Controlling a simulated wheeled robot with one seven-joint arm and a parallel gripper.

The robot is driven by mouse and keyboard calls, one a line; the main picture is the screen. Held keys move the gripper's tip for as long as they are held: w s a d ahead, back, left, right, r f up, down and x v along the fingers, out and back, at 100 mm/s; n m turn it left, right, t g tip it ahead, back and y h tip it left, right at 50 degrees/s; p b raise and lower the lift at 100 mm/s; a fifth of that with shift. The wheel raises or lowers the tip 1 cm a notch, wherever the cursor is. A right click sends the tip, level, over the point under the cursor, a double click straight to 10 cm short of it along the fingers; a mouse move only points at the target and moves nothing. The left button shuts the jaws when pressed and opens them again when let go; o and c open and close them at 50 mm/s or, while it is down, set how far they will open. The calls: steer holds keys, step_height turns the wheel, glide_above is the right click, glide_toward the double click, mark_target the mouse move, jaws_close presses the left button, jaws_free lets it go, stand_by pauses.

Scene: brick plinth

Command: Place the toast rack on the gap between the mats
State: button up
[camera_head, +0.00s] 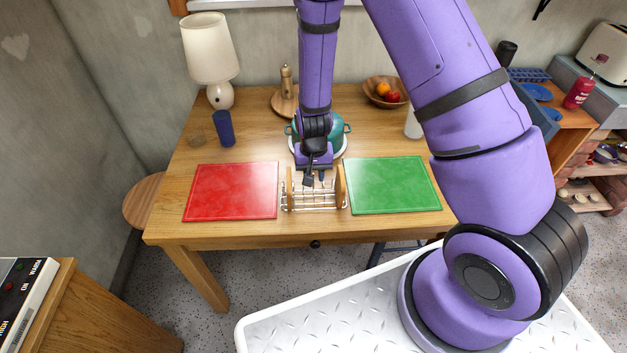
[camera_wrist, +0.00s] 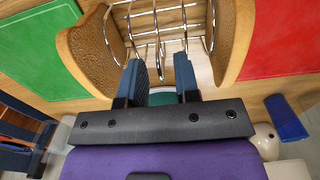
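The toast rack (camera_head: 313,207), with wooden end pieces and metal wires, stands upright on the table in the gap between the red mat (camera_head: 232,190) and the green mat (camera_head: 392,185). In the wrist view, the rack's wooden end (camera_wrist: 92,50) lies near the green mat (camera_wrist: 38,45) and the other end near the red mat (camera_wrist: 285,35). My gripper (camera_head: 314,181) is at the rack's back side, pointing down. In the wrist view my gripper (camera_wrist: 160,66) has its fingers apart, with rack wires just beyond the tips. I see no grip on the rack.
Behind my gripper is a teal pot (camera_head: 338,128), partly hidden. A blue cup (camera_head: 224,129), a lamp (camera_head: 210,55), a pepper mill (camera_head: 287,82) and a fruit bowl (camera_head: 380,95) stand farther back. The table's front edge (camera_head: 250,237) is close to the mats.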

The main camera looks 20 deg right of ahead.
step_height(320, 180, up, 9)
steer(key=shift+r, duration=0.1)
steer(key=s+d+r+n+t+y, duration=0.15)
steer(key=s+r, duration=0.25)
steer(key=r, duration=0.8)
steer(key=s+d+r+n+t, duration=0.1)
steer(key=s+d+r, duration=0.15)
steer(key=r, duration=0.85)
steer(key=s+d+r+t, duration=0.1)
steer(key=s+d+r, duration=0.1)
steer(key=s+r, duration=0.4)
steer(key=s+d+r+n+t+h, duration=0.1)
steer(key=s+r, duration=0.4)
steer(key=s, duration=0.6)
steer(key=shift+s+d+r+t, duration=0.2)
steer(key=shift+d+r+t, duration=0.2)
steer(key=shift+d, duration=0.25)
steer(key=shift+h, duration=0.25)
